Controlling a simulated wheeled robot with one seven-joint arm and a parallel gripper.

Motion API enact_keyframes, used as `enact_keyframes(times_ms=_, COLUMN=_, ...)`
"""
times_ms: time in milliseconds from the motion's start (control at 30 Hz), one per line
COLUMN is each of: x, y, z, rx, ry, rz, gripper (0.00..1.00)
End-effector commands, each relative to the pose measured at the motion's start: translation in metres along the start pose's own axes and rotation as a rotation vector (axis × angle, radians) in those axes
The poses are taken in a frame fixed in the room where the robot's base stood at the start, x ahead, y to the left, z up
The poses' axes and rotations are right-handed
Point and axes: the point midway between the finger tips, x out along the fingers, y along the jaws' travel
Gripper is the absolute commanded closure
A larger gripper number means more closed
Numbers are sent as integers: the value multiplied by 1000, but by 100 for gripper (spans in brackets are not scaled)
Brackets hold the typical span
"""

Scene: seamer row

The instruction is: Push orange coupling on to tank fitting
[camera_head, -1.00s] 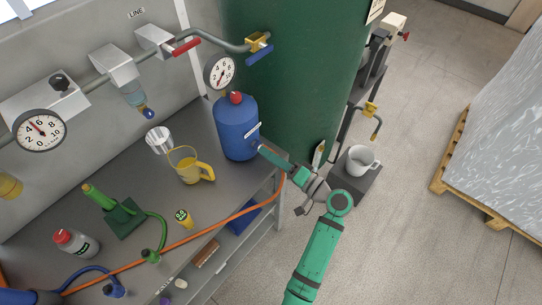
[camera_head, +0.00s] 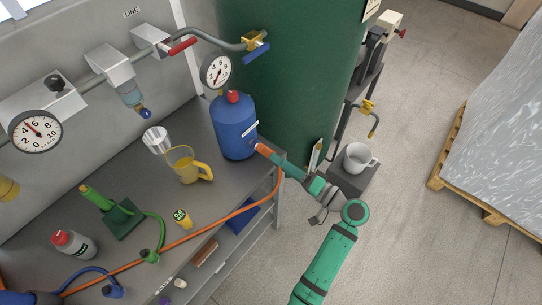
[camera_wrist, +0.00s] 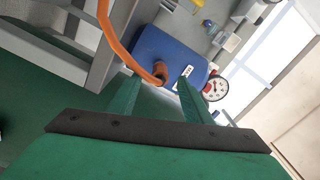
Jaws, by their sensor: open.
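The blue tank (camera_head: 234,132) with a red cap stands upright at the right end of the bench. The orange coupling (camera_head: 263,149) sits against the tank's lower right side, where the fitting is. The fitting itself is hidden, so I cannot tell how far on the coupling is. My gripper (camera_head: 274,156) is just outside the coupling. In the wrist view, my gripper (camera_wrist: 159,82) has its two green fingers apart, and the coupling (camera_wrist: 160,72) shows between and beyond their tips, against the blue tank (camera_wrist: 172,48). The orange hose (camera_wrist: 108,28) runs from the coupling.
A yellow jug (camera_head: 184,165), a metal cup (camera_head: 156,140) and a green hand pump (camera_head: 122,215) stand on the bench. A large green vessel (camera_head: 290,80) rises behind. A white mug (camera_head: 357,157) stands on a stand to the right. The right floor is open up to a wrapped pallet.

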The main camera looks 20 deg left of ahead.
Motion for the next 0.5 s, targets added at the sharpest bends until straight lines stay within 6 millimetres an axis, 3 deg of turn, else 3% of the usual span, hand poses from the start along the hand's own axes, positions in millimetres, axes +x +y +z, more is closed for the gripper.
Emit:
enact_keyframes(times_ms=200, x=-34, y=0, z=-1, rx=0, ry=2, rz=0, gripper=54)
enact_keyframes(times_ms=500, x=-50, y=0, z=0, rx=0, ry=0, rz=-1, gripper=54)
